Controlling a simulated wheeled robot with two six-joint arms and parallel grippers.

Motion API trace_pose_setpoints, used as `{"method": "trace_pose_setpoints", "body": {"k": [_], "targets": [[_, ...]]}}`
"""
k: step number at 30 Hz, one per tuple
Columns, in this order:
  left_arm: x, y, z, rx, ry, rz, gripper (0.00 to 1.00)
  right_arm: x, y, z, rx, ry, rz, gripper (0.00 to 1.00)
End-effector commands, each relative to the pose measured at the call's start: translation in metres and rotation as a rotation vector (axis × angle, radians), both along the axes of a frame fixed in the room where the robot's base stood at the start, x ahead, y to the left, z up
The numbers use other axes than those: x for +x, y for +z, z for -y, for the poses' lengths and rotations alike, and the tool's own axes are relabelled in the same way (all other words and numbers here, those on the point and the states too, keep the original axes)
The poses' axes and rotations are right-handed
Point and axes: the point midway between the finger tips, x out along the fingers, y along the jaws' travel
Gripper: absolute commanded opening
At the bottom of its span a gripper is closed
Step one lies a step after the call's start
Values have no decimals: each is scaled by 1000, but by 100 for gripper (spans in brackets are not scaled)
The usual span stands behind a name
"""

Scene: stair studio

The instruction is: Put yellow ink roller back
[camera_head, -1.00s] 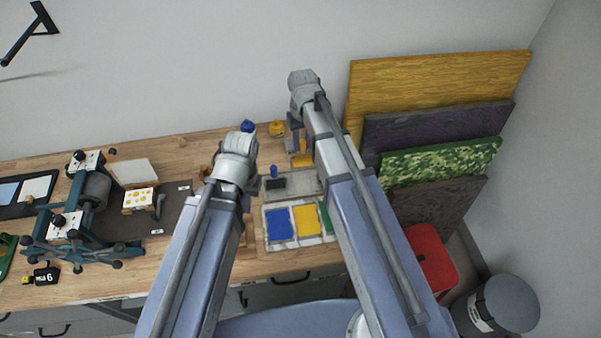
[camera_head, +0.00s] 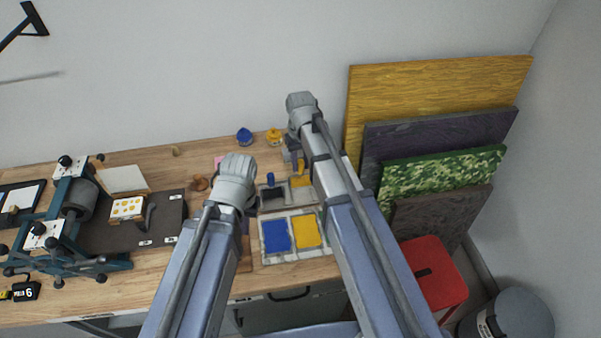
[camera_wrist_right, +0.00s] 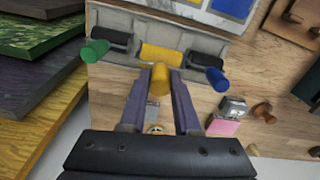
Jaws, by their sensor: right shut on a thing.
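The yellow ink roller (camera_wrist_right: 161,54) is in the right wrist view, its yellow handle between the fingers of my right gripper (camera_wrist_right: 160,80). The gripper is shut on that handle. The roller head lies at the middle of the grey roller tray (camera_wrist_right: 205,42), between the green-handled roller (camera_wrist_right: 94,51) and the blue-handled roller (camera_wrist_right: 217,79). I cannot tell whether it is fully seated. In the head view the yellow roller (camera_head: 301,182) shows beside my right arm. My left gripper (camera_head: 236,170) is over the bench left of the tray, its fingers hidden behind the wrist.
An ink slab with blue and yellow patches (camera_head: 262,240) lies in front of the tray. Blue (camera_head: 244,137) and yellow (camera_head: 274,136) ink pots stand behind. A press (camera_head: 75,210) is at left. Boards (camera_head: 430,90) lean on the wall at right, near a red stool (camera_head: 432,272).

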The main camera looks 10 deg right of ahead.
Motion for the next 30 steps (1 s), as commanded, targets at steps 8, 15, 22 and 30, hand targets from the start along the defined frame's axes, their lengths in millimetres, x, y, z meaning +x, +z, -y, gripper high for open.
{"method": "trace_pose_setpoints", "body": {"k": [8, 15, 22, 30], "targets": [[0, -35, 0, 0, 1, 0, 0, 0, -35, 0, 0, 0, 0, 0], [0, -32, 0, 0, 2, 0, 0, 0, -32, 0, 0, 0, 0, 0], [0, -39, 0, 0, 2, 0, 0, 0, -39, 0, 0, 0, 0, 0], [0, -42, 0, 0, 2, 0, 0, 0, -42, 0, 0, 0, 0, 38]]}}
